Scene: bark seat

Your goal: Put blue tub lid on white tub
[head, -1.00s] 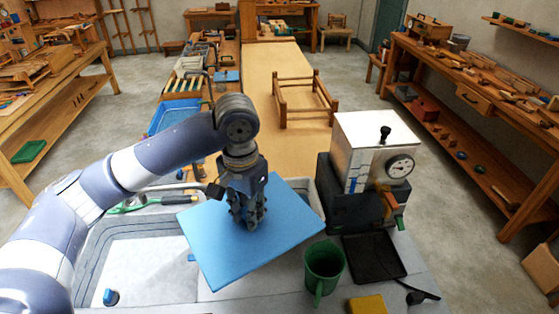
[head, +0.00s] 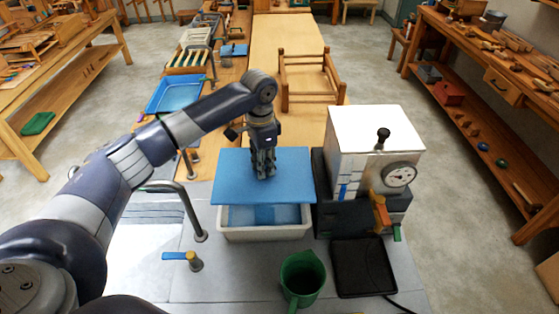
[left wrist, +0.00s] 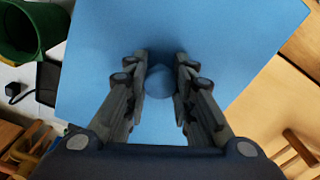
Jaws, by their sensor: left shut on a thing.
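The blue tub lid (head: 237,179) is a flat blue panel, seen in the head view above the white tub (head: 265,234). My left gripper (head: 264,172) points down at the middle of the lid and is shut on its round knob, which shows between the fingers in the left wrist view (left wrist: 159,82). The lid hides the back of the tub. The tub's front wall and some blue inside it show below the lid's front edge. I cannot tell whether the lid touches the rim. My right gripper is in neither view.
A white boiler box (head: 372,150) with a gauge and taps stands close to the right of the tub. A green jug (head: 302,279) and a black tray (head: 362,267) are in front. A curved tap (head: 190,215) stands to the left.

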